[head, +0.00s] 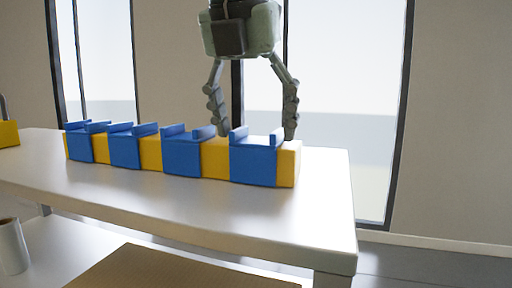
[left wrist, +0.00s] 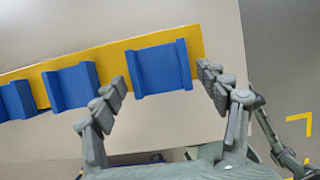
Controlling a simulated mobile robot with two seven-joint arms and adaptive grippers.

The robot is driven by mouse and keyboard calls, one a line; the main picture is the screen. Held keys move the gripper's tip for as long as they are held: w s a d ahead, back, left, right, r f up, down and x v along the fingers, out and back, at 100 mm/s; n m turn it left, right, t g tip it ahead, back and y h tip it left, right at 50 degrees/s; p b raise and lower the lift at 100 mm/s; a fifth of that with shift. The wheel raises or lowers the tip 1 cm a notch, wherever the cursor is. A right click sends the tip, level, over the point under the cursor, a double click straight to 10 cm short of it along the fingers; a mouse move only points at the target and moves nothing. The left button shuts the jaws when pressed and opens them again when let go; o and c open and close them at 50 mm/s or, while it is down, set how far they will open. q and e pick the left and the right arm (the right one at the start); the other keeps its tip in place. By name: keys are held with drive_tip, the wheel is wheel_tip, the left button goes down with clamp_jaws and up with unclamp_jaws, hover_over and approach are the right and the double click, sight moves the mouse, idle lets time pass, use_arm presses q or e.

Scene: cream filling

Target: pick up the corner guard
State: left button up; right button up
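Several blue channel-shaped pieces, which look like the corner guards, sit in a row over a long yellow bar (head: 215,158). The rightmost blue corner guard (head: 253,166) is near the bar's right end; it also shows in the left wrist view (left wrist: 158,70). My left gripper (head: 256,132) is open and points down above this corner guard, its fingers spread to either side along the bar. In the left wrist view the open fingers (left wrist: 162,78) straddle the same corner guard, with nothing visible held between them. Whether the fingers touch it is unclear. My right gripper is not in view.
The bar lies on a white table (head: 190,205), whose front stretch is clear. A yellow object (head: 8,133) stands at the table's far left. A white cylinder (head: 12,247) and a brown board (head: 165,270) are lower down in front.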

use_arm(q)
drive_tip(key=c, duration=0.8)
